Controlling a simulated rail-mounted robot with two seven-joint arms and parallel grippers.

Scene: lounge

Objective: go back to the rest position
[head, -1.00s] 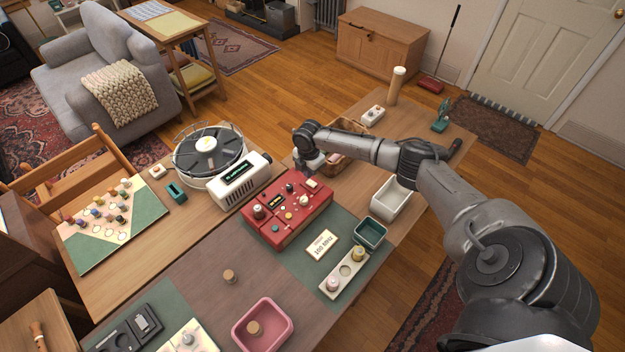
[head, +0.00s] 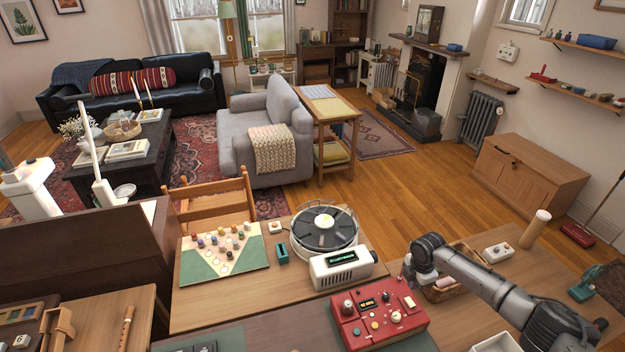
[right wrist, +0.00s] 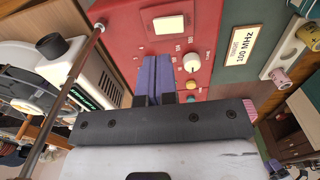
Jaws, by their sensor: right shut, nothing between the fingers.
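My right arm comes in from the lower right in the head view, bent down at the wrist. Its gripper (head: 409,274) hangs just behind the red control box (head: 378,318), partly hidden by the wrist. In the right wrist view the two fingers (right wrist: 164,72) are together, shut and empty, in front of the red box (right wrist: 205,35) with its knob and buttons. I cannot tell whether they touch the box. My left gripper is not in view.
A white device (head: 342,268) and a round carousel (head: 324,229) stand left of the red box. A tan cylinder (head: 535,229) and white switch box (head: 497,253) stand farther right. The air above the table looks clear.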

